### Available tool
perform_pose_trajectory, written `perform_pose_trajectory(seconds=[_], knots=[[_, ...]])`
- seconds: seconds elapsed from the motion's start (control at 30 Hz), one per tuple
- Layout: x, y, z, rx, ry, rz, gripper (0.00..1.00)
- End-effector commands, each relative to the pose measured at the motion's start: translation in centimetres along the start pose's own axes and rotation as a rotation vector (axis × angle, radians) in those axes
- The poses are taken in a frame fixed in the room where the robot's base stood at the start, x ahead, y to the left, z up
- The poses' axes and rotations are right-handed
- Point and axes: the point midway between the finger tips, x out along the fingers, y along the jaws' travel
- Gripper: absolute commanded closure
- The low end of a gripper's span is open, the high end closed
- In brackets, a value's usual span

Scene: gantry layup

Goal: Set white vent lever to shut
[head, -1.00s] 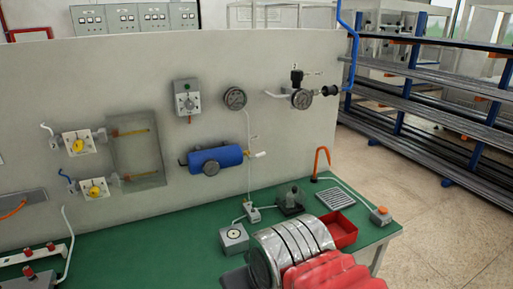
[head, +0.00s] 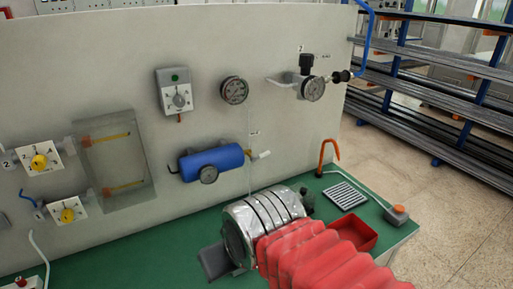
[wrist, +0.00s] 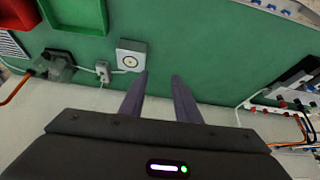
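A small white lever (head: 262,154) sticks out to the right at the right end of the blue cylinder (head: 212,160) on the grey panel. I take it for the vent lever; its exact setting is too small to read. The lever does not show in the wrist view. My gripper (wrist: 160,77) is open, with its two dark fingers apart and nothing between them. In the head view its dark body shows at the end of my arm, low over the green bench, below and left of the lever; the fingertips are hidden there.
The wrist view shows a white dial box (wrist: 130,56) near the fingertips and a small white block (wrist: 103,71) beside it on the green bench (wrist: 200,45). A red tray (head: 354,233) and an orange hook (head: 328,156) stand at the bench's right.

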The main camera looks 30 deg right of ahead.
Motion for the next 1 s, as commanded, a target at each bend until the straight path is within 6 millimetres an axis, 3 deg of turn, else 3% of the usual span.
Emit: perform_pose_trajectory(seconds=[0.43, 0.6, 0.77, 1.0], knots=[[0.0, 0.1, -0.1, 0.005, 0.003, 0.003, 0.70], [0.6, 1.6, -1.7, 0.080, 0.046, 0.048, 0.70], [1.5, 5.7, -5.1, 0.250, 0.157, 0.140, 0.70], [2.3, 13.5, -11.0, 0.531, 0.402, 0.235, 0.70]])
